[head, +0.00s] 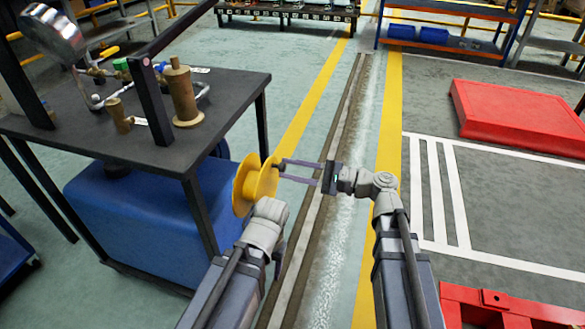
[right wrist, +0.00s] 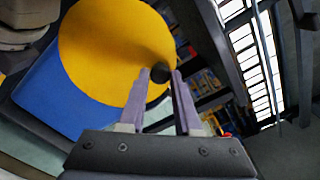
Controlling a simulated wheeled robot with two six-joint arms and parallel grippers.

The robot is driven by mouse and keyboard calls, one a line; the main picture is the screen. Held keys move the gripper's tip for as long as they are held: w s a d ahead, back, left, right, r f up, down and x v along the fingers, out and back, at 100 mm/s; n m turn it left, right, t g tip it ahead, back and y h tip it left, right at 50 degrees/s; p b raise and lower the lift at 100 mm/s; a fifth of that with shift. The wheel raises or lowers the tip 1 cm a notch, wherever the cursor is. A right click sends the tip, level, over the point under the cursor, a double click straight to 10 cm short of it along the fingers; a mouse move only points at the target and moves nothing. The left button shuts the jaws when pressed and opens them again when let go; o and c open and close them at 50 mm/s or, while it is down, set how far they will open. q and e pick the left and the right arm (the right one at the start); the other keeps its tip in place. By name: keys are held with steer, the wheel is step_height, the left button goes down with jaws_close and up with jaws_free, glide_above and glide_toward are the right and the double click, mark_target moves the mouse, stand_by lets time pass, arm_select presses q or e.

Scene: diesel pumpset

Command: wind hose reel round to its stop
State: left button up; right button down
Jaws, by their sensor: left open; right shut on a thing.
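The yellow hose reel (head: 246,186) stands at the right end of the blue tank, below the bench corner. Its round face fills the upper left of the right wrist view (right wrist: 105,45). My right gripper (head: 282,169) reaches in from the right and is shut on the dark crank handle (right wrist: 160,73) that sticks out of the reel's face. My left gripper (head: 281,262) is open, low beside the reel and mostly hidden behind its own wrist. I see nothing held in it.
The dark bench (head: 110,139) carries brass-coloured parts and a pipe assembly, with a black post (head: 151,100) at its front. The blue tank (head: 140,225) sits under it. A red platform (head: 517,112) lies at right. The floor right of the reel is clear.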

steer(key=shift+s, duration=0.1)
stand_by(0.4)
steer(key=c, duration=0.6)
jaws_free()
steer(key=v, duration=0.8)
steer(key=shift+a, duration=0.1)
